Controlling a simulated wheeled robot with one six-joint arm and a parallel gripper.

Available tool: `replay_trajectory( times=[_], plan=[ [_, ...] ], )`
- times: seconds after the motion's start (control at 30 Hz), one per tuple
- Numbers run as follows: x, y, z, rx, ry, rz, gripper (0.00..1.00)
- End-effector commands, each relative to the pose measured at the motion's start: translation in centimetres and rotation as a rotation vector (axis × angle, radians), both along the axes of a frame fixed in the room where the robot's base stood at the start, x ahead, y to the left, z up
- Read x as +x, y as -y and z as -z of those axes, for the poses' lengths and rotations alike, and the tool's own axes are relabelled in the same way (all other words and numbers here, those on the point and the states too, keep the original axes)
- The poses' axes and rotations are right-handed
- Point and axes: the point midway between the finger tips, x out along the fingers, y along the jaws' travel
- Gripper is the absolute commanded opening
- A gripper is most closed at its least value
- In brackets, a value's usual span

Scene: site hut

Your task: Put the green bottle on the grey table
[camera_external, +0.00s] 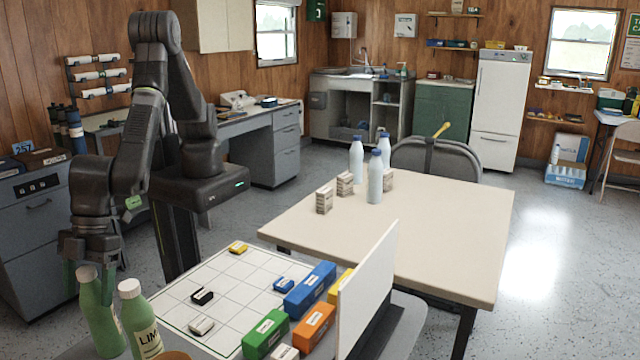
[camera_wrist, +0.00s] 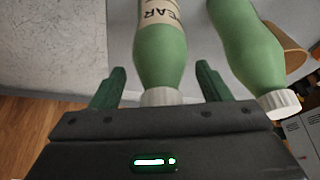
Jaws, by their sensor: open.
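Two green bottles with white caps stand close together at the bottom left of the external view. The left bottle (camera_external: 97,318) is under my gripper (camera_external: 92,270); the right bottle (camera_external: 142,325) has a pale label starting "LIM". In the wrist view my gripper (camera_wrist: 160,80) is open, its green fingers on either side of one green bottle (camera_wrist: 160,58) labelled "EAR". The other green bottle (camera_wrist: 246,45) is outside the fingers, to the right. The bottles stand on a grey tabletop (camera_external: 408,322). A grey desk (camera_external: 240,125) stands by the back wall.
A gridded white board (camera_external: 222,290) bears small blocks. Coloured boxes, including a green box (camera_external: 265,335), and a white upright panel (camera_external: 368,290) stand to its right. A brown round thing (camera_external: 174,355) is beside the bottles. A cream table (camera_external: 455,225) holds pale bottles and small cartons.

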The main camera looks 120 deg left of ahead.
Motion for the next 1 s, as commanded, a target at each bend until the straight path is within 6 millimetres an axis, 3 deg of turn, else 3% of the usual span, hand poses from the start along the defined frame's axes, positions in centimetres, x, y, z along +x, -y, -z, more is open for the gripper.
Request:
replay_trajectory(
  times=[0.23, 0.7, 1.0],
  plan=[
    [-0.1, -0.3, -1.2, -0.002, 0.002, 0.000, 0.70],
    [-1.1, -3.4, -9.0, -0.004, 0.001, 0.000, 0.70],
    [-1.4, -4.3, -11.2, 0.000, -0.001, 0.001, 0.70]
  ],
)
